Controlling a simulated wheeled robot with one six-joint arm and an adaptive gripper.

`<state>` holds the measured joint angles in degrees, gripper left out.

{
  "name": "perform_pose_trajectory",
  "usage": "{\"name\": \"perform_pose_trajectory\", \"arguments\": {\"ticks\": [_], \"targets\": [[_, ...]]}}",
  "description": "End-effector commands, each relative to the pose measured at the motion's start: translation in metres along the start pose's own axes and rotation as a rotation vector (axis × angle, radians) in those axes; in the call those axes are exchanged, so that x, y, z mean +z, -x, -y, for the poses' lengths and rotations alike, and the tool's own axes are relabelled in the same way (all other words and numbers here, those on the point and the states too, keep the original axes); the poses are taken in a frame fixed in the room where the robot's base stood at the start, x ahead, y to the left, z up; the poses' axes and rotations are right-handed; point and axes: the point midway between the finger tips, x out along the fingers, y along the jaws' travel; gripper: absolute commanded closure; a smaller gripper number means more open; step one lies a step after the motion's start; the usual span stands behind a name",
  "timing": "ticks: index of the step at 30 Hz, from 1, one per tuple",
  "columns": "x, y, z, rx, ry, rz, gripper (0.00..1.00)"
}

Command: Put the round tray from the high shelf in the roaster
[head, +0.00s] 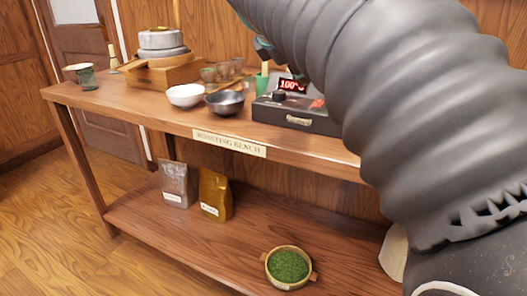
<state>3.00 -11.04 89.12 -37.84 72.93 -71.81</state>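The roaster (296,118) is a dark box on the bench top, with a red lit display reading about 100, a knob and a small front handle. Its front looks closed; my arm hides its right side. A round wooden tray (267,275) with two side handles, holding green leaf, sits on the bench's lower shelf. No high shelf and no other round tray show. My arm crosses the upper right. A small dark part at its far end, above the roaster, may be my gripper (264,48); its fingers cannot be made out.
Two labelled bags (215,193) stand on the lower shelf (165,235). Floor is free at left.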

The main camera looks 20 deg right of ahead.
Motion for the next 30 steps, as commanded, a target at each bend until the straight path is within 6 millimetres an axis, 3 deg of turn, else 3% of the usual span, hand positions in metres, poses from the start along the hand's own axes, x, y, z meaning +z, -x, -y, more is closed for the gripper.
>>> {"name": "perform_pose_trajectory", "arguments": {"ticks": [1,12,16,21,30], "targets": [[-0.013,0.000,0.028,-0.014,-0.095,-0.059,0.69],[-0.117,-0.010,0.229,-0.326,-0.920,-0.383,0.69],[-0.143,-0.014,0.285,-0.458,-1.156,-0.417,0.69],[-0.158,-0.019,0.322,-0.558,-1.323,-0.424,0.69],[-0.161,-0.020,0.328,-0.576,-1.353,-0.420,0.69]]}}
